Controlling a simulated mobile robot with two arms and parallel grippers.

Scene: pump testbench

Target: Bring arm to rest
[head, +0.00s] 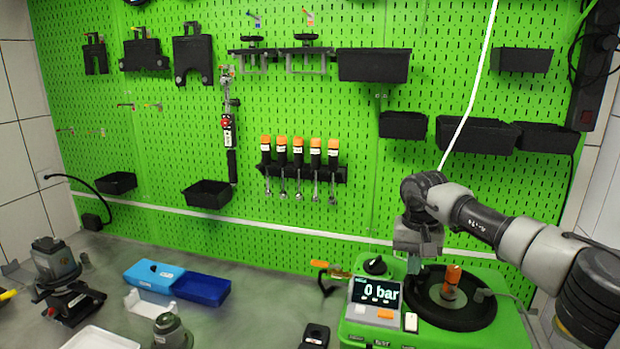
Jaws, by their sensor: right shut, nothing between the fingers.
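My right arm comes in from the right edge of the head view. Its gripper (415,268) points down above the green pump testbench (430,335). The gripper is shut with nothing in it. It is close to the black knob (375,265) and the round black well (450,300), and I cannot tell whether it touches anything. The testbench display (377,292) reads 0 bar. An orange-topped part (452,280) stands in the well. My left gripper is not in view.
A green pegboard (270,100) with black bins (373,65) and several orange-handled tools (298,155) stands behind. On the grey table are a blue box (203,289), a dark pump part (55,262) and another grey part (170,332).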

